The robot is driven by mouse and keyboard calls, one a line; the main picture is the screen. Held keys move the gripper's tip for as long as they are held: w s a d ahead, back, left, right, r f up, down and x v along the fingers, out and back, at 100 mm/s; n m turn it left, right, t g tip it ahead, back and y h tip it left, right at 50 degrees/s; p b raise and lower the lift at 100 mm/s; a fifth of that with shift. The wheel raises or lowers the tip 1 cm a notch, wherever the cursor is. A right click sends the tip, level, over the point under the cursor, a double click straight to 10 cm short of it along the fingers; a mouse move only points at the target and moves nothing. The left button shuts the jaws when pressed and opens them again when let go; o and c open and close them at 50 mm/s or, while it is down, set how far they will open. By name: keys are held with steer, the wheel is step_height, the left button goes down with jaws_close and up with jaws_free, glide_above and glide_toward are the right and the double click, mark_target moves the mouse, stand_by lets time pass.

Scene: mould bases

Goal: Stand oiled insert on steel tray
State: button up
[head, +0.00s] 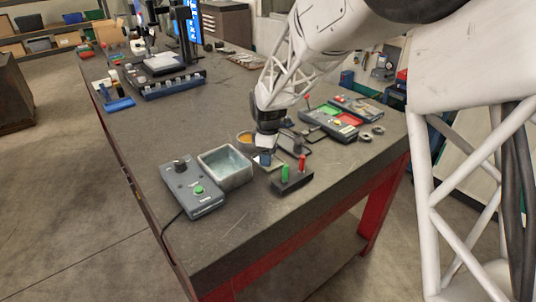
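My gripper (270,128) points down over the middle of the bench, just right of a small round cup (245,138) with orange contents. Its fingers are small and dark, and I cannot tell whether they are open or shut. A small pale and blue piece (264,158) shows right below the gripper. It may be the insert, but I cannot tell whether it is held or resting. A dark, flat, rimmed piece (296,143) lies just right of the gripper. I cannot tell whether it is the steel tray. Any oil on the insert is too small to see.
A grey open container (226,168) with a pale blue inside stands beside a control box (193,187) with a green button. A dark block (291,181) carries green and red upright handles. A green-and-red panelled box (329,121) and rings (365,137) lie right. The bench's near end is clear.

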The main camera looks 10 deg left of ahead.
stand_by(0.3)
steer(key=shift+r, duration=3.9)
steer(key=shift+d, duration=0.1)
steer(key=shift+s+d+r, duration=0.15)
steer(key=shift+d+r, duration=0.05)
steer(key=s+d+r+m+t, duration=0.1)
steer(key=s+d+r+m, duration=0.3)
steer(key=s+d, duration=0.5)
steer(key=s+d+r+m, duration=0.5)
steer(key=s+d, duration=0.4)
steer(key=s+d+f+m, duration=0.1)
steer(key=s+d+m, duration=0.3)
steer(key=s, duration=0.6)
steer(key=s+d+f+m+t, duration=0.1)
steer(key=s+d+m, duration=0.2)
steer(key=s, duration=0.7)
steer(key=shift+d+m+t, duration=0.3)
steer(key=shift+d+m, duration=0.1)
steer(key=shift+d, duration=0.55)
